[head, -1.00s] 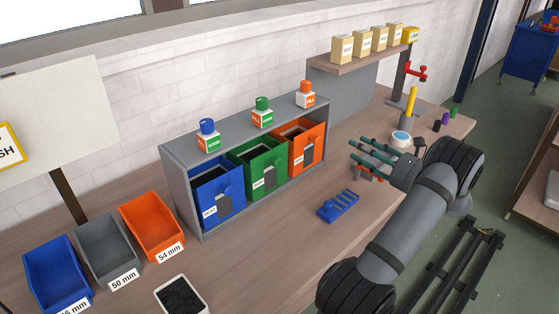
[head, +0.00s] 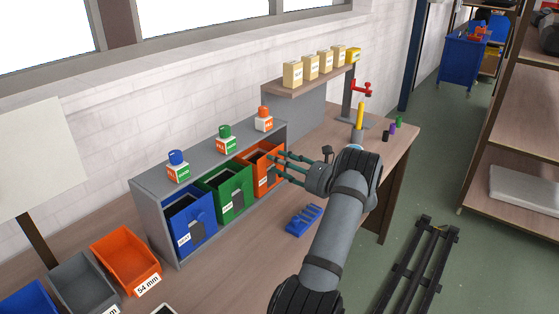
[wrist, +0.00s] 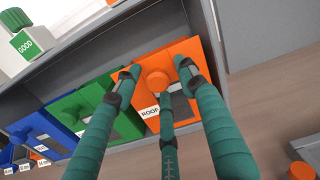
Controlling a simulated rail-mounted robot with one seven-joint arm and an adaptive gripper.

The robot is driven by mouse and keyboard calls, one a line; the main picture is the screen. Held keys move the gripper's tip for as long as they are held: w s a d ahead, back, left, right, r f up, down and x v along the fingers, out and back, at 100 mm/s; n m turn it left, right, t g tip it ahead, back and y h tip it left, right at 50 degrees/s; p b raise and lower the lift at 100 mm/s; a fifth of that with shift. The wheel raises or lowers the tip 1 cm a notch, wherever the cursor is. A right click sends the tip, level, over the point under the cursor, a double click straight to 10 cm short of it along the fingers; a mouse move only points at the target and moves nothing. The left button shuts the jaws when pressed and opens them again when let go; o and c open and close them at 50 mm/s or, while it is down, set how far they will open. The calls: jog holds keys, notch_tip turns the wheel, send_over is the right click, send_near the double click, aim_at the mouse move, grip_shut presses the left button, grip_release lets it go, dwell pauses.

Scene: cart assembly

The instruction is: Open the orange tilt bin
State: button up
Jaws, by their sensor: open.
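The orange tilt bin (head: 266,177) is the rightmost of three bins in a grey cabinet (head: 154,225). A dark gap shows at its top, much as on the other two; I cannot tell how far it is tilted. In the wrist view the orange bin (wrist: 184,48) has a round orange knob (wrist: 156,82) on its front and a white label. My gripper (head: 279,165) is open, with its green fingers pointing at the bin front. In the wrist view my gripper (wrist: 157,76) has fingertips on both sides of the knob and one below; contact cannot be told.
The green bin (head: 228,189) and blue bin (head: 190,223) sit to the left. Small topped boxes stand on the cabinet. A blue slotted piece (head: 303,220) lies on the table before it. A shelf with yellow boxes (head: 311,67) is at the back right.

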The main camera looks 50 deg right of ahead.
jog(key=shift+w, duration=0.15)
jog(key=shift+c, duration=0.8)
jog(key=shift+a, duration=0.1)
jog(key=c, duration=0.5)
jog(key=shift+c, duration=1.3)
grip_shut()
jog(key=shift+f, duration=0.1)
